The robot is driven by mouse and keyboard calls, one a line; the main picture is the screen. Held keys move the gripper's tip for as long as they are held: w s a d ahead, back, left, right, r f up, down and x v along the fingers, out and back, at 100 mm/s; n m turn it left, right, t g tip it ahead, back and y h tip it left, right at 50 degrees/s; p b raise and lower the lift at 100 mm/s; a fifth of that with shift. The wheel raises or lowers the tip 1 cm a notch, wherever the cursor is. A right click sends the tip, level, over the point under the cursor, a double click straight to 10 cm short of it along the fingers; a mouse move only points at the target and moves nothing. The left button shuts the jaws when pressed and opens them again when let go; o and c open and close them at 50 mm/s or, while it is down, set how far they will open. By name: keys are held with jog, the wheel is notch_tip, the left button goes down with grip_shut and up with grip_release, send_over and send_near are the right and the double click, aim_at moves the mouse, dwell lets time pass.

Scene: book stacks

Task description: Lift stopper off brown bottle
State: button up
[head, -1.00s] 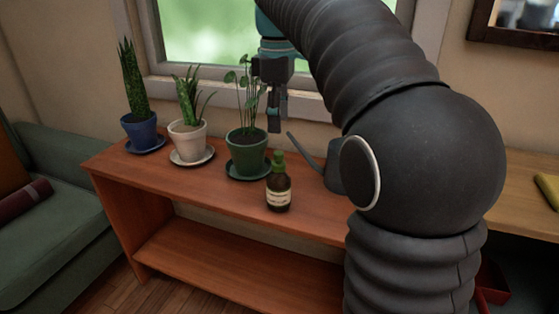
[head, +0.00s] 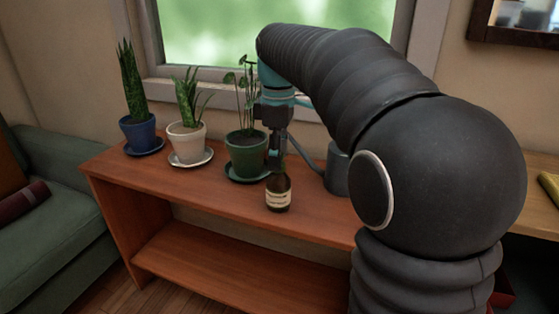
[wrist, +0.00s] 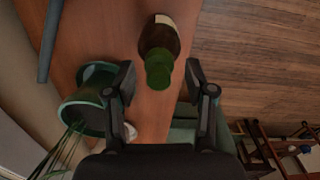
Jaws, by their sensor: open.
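The brown bottle (head: 278,194) with a pale label stands upright on the wooden shelf unit's top. My gripper (head: 274,160) is just above it and hides its green stopper in the head view. In the wrist view the green stopper (wrist: 159,72) sits on the brown bottle (wrist: 160,38), between and slightly beyond the open fingers of my gripper (wrist: 160,82). The fingers stand apart on either side of it, with a gap at each side.
A green pot (head: 246,152) with a plant stands close behind and left of the bottle. A grey watering can (head: 337,172) stands to the right, its spout reaching toward my gripper. A white pot (head: 187,143) and a blue pot (head: 139,132) stand farther left.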

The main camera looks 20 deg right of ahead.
jog(key=c, duration=0.9)
jog(key=shift+r, duration=0.1)
